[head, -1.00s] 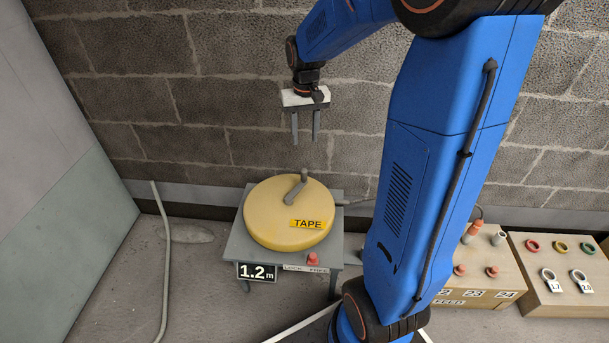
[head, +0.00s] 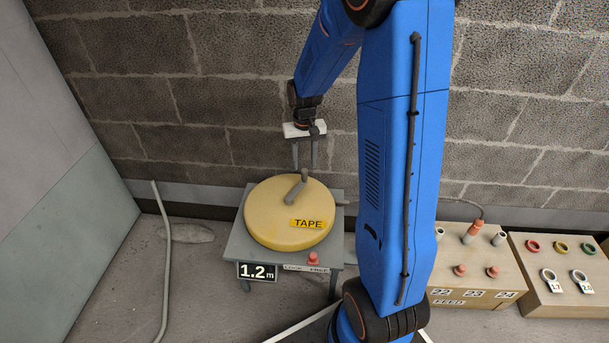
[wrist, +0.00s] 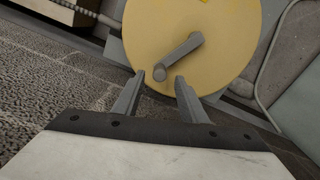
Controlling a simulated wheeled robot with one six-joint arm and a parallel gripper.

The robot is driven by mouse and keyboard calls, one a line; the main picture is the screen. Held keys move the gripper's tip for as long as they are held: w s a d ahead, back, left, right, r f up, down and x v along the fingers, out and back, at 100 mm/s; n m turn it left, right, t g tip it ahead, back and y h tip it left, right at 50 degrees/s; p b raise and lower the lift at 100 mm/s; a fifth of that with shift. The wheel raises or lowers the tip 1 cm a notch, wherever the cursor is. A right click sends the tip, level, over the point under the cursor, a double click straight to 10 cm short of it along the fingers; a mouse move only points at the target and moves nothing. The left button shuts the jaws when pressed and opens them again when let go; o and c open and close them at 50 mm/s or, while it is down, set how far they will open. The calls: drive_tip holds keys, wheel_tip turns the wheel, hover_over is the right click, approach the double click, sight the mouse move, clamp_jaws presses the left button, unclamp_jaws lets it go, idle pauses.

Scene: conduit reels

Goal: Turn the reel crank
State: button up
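The yellow tape reel (head: 268,217) lies flat on a small grey stand (head: 236,243), with a "TAPE" label on its top. The grey crank (head: 295,190) sits on the reel, with an upright knob at its outer end toward the wall. My gripper (head: 305,168) is open and points down, just above and around the line of the crank knob in the head view. In the wrist view the crank (wrist: 181,55) lies beyond my open gripper (wrist: 159,85), its knob showing between the fingertips. I cannot tell whether a finger touches the knob.
A red button (head: 313,258) and a "1.2 m" display (head: 257,271) are on the stand's front. A "FEED" box (head: 470,285) and a box with colored rings (head: 560,283) stand at right. A block wall is close behind.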

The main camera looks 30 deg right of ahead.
sight(305, 170)
wheel_tip(305, 170, down, 7)
drive_tip(key=shift+r, duration=0.1)
idle(0.4)
clamp_jaws()
